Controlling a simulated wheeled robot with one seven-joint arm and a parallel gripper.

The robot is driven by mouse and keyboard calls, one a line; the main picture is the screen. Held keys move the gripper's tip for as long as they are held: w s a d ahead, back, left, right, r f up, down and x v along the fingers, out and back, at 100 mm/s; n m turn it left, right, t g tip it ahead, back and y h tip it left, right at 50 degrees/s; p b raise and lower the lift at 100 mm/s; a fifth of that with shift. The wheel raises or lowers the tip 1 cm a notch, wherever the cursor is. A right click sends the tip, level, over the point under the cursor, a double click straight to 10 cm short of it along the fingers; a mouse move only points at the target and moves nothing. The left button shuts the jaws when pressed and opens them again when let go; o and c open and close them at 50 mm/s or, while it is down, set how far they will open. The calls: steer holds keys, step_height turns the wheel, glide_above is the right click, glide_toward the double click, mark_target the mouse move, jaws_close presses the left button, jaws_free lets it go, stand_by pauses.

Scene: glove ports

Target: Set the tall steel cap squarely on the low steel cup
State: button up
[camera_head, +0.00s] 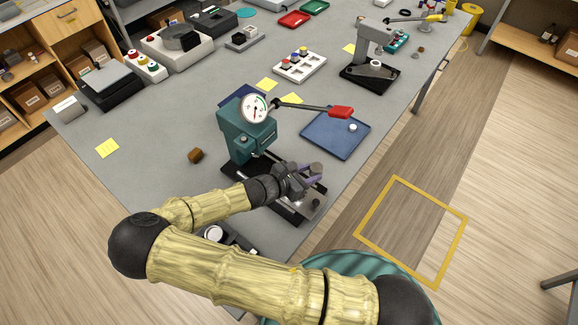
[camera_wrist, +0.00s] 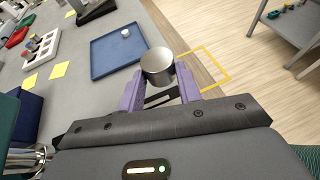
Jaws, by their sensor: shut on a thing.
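My gripper (camera_wrist: 160,80) is shut on a shiny steel cap (camera_wrist: 157,62), a smooth cylinder whose round flat top faces the wrist camera. In the head view my gripper (camera_head: 312,174) holds the cap (camera_head: 316,168) above the front part of the black base of the teal press (camera_head: 243,133). The purple fingers grip the cap from both sides. I cannot pick out the low steel cup with certainty; the gripper and arm hide part of the press base in the head view, and the wrist view does not show that base clearly.
The press carries a dial gauge (camera_head: 255,108) and a red-handled lever (camera_head: 341,112). A blue tray (camera_head: 325,139) with a small pale round piece (camera_head: 353,127) lies beyond it. A second press (camera_head: 372,55) stands farther back.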

steer(key=s+a+r, duration=0.1)
steer(key=a+r, duration=0.3)
steer(key=a, duration=0.1)
steer(key=shift+a, duration=0.35)
steer(key=shift+s+r+p, duration=0.1)
steer(key=shift+r+p, duration=0.05)
steer(key=shift+p, duration=0.35)
step_height(320, 180, down, 6)
steer(key=b, duration=0.3)
steer(key=shift+b, duration=0.3)
steer(key=shift+p, duration=0.5)
stand_by(1.3)
steer(key=shift+f+b, duration=1.05)
steer(key=shift+f, duration=0.8)
steer(key=o, duration=1.1)
steer(key=shift+c, duration=0.2)
